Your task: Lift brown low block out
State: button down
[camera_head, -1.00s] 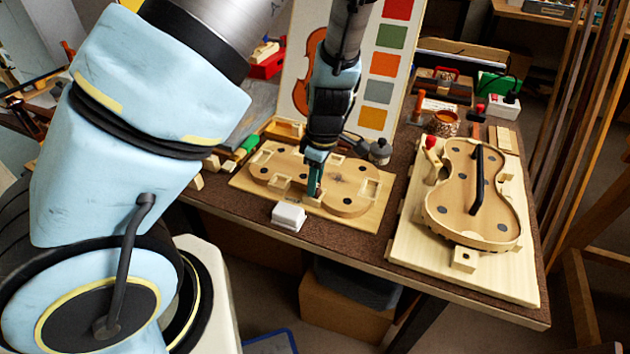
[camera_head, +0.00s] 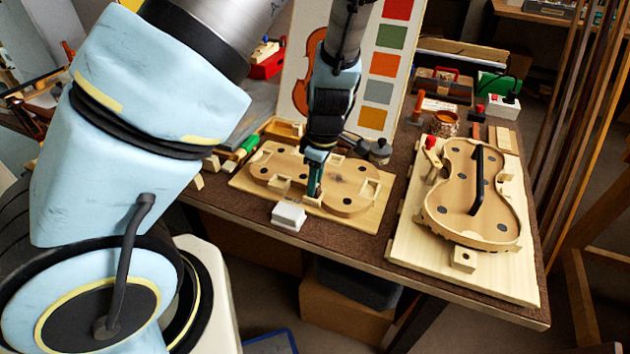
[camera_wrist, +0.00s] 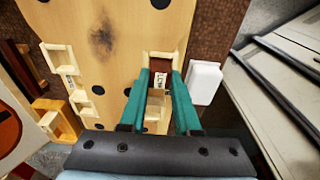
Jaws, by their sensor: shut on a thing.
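A violin-shaped wooden mould (camera_head: 348,180) with cut-out pockets lies on a pale board on the bench, below the poster. My gripper (camera_head: 314,188) points down at a pocket on the mould's near edge. In the wrist view, my two green fingers (camera_wrist: 160,82) are closed around a small block in that pocket. The brown low block (camera_wrist: 161,68) shows as a dark brown patch between the fingertips, with a white lettered label beside it. The pocket's pale walls surround it. The fingers hide its sides, and I cannot tell whether it is clear of the pocket floor.
A white box (camera_head: 288,216) stands just in front of the mould, close to my gripper. A dark round-bodied item (camera_head: 380,151) stands behind the mould's right end. A second board with a violin body (camera_head: 470,195) lies at right.

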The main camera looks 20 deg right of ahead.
jog(key=shift+r+p, duration=0.65)
jog(key=shift+p, duration=0.1)
dwell(0.9)
jog(key=shift+r+p, duration=2.6)
jog(key=shift+p, duration=0.05)
notch_tip(320, 180, up, 7)
jog(key=p, duration=0.5)
